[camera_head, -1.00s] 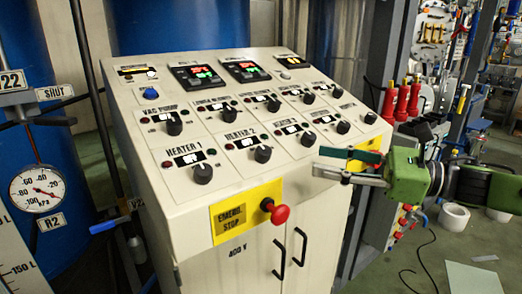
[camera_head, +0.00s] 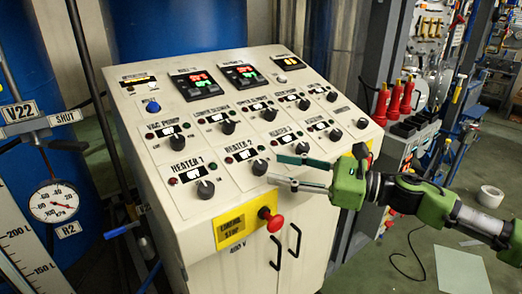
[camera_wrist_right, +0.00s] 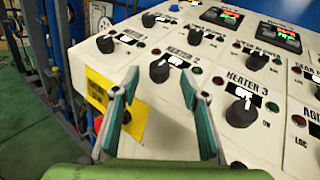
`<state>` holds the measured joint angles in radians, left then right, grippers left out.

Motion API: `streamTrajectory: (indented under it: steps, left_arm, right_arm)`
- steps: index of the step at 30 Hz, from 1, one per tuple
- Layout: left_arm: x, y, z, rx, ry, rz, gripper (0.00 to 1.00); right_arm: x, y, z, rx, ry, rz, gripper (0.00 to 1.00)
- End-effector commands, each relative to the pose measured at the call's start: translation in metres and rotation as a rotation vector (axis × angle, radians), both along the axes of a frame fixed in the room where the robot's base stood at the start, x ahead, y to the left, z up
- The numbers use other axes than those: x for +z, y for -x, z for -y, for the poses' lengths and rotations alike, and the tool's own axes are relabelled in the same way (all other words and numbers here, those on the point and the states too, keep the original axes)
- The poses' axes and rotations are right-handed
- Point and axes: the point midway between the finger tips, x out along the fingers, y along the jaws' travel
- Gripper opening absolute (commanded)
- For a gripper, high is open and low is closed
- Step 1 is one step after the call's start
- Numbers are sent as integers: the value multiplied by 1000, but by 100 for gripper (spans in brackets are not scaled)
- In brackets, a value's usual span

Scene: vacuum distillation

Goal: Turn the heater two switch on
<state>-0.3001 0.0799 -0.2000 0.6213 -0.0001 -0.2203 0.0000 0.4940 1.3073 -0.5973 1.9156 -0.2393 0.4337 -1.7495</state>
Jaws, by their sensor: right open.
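The heater 2 switch is a black rotary knob (camera_head: 260,167) on the sloped front of the white control panel, under its "HEATER 2" label. The knob also shows in the right wrist view (camera_wrist_right: 159,70), with a small lit display (camera_wrist_right: 176,61) beside it; I cannot read its text. My right gripper (camera_head: 276,171) comes in from the right with its fingers apart and empty. Its tips are close to the knob. In the right wrist view, the knob lies ahead of the gap between the fingertips (camera_wrist_right: 154,87), not clasped. My left gripper is not in view.
The heater 1 knob (camera_head: 205,189) is to the left; the heater 3 knob (camera_wrist_right: 241,112) is close to the right finger in the wrist view. The red emergency stop button (camera_head: 273,221) sticks out below the gripper on a yellow plate (camera_head: 231,228). Several more knobs fill the panel.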

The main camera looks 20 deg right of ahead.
Motion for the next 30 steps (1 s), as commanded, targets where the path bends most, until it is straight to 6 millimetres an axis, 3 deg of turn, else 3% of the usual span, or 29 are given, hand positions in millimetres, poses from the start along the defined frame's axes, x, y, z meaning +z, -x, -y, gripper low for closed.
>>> streamTrajectory:
  steps: [1, 9, 22, 27, 30]
  left_arm:
    - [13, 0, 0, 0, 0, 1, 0]
    - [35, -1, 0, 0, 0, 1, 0]
    - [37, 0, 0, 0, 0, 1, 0]
    - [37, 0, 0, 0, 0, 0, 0]
    - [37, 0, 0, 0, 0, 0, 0]
  right_arm:
    - [9, -6, -8, 3, -4, 3, 40]
    - [4, -29, -37, 1, -3, 1, 40]
    - [-1, -34, -45, 0, 1, 1, 40]
    - [0, -34, -45, 0, 1, 1, 1]
    - [0, -34, -45, 0, 1, 1, 1]
